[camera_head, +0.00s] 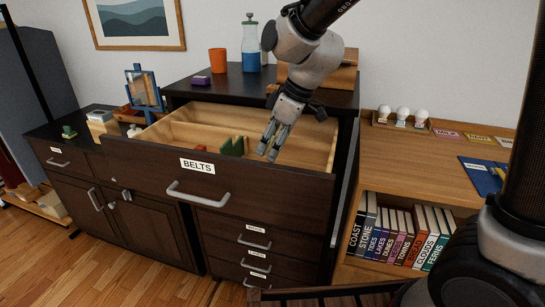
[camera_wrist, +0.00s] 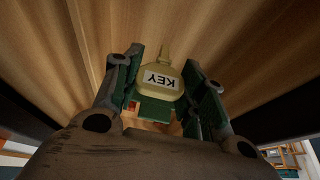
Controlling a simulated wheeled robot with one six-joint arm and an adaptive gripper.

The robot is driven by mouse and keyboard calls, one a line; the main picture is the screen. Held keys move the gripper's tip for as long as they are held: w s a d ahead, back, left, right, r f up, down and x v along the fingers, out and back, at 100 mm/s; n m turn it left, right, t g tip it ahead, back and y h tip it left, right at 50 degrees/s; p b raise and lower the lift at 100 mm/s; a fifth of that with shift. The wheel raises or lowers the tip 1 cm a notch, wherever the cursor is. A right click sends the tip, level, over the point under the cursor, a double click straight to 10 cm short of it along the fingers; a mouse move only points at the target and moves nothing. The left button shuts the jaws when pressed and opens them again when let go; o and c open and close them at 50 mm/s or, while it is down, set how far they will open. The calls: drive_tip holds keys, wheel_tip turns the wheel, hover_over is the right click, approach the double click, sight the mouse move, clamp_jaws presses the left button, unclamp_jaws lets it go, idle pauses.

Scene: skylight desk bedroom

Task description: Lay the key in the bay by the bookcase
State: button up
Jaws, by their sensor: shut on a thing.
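I cannot make out the key in the head view. The bookcase (camera_head: 350,265) with its row of books stands right of the drawer. The drawer's inside is light wood; its bay divisions are partly hidden and hard to tell.
A green item (camera_head: 233,147) and a small red item (camera_head: 200,148) lie in the drawer, left of my gripper. An orange cup (camera_head: 218,61) and a bottle (camera_head: 251,50) stand on the cabinet top behind. Bulbs (camera_head: 402,114) stand on the bookcase top.

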drive_tip(key=shift+f, duration=1.6)
drive_tip(key=o, duration=0.9)
drive_tip(key=shift+f, duration=0.15)
drive_tip(key=shift+c, duration=0.2)
drive_tip(key=v, duration=1.2)
